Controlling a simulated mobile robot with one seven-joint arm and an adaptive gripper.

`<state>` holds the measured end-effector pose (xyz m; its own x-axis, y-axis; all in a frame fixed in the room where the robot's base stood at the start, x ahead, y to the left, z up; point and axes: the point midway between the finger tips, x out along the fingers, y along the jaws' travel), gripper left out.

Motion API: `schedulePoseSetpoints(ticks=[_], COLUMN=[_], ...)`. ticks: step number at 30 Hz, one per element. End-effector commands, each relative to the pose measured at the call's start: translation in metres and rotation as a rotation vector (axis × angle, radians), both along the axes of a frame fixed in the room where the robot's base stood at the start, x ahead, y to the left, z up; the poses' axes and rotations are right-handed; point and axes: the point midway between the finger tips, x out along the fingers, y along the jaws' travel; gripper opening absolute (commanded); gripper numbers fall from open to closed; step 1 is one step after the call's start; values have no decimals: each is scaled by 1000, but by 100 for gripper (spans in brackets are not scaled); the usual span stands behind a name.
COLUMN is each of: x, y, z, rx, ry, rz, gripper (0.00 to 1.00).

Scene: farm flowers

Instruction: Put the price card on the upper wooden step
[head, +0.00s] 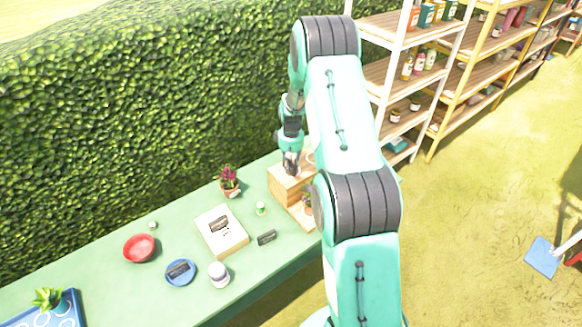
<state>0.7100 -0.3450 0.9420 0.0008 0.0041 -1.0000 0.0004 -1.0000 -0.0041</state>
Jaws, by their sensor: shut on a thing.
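The wooden steps (285,193) stand at the right end of the green table, partly hidden by my arm. My gripper (290,172) points down over the upper wooden step, at or just above its top. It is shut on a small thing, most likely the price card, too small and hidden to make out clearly. Other dark cards show: one on a white box (235,243), one on a blue plate (171,280), and a dark card (267,237) on the bare table in front of the steps.
A potted plant (228,182) stands left of the steps, and a small green-and-white jar (261,208) in front. A red bowl (139,248), a pale round-topped item (219,273) and a blue tray (66,312) are further left. A hedge (130,120) backs the table; shelves (400,75) stand behind.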

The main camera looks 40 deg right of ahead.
Motion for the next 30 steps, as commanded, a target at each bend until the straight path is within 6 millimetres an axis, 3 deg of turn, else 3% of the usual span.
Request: schedulePoseSetpoints(ticks=[2, 3, 6, 20, 30], x=[0, 0, 0, 0, 1], y=[0, 0, 0, 0, -1], z=[-2, -3, -2, 4, 43], rx=[0, 0, 0, 0, -2], ry=[0, 0, 0, -1, -3], rz=[0, 0, 0, 0, 0], gripper=[0, 21, 38, 38, 38])
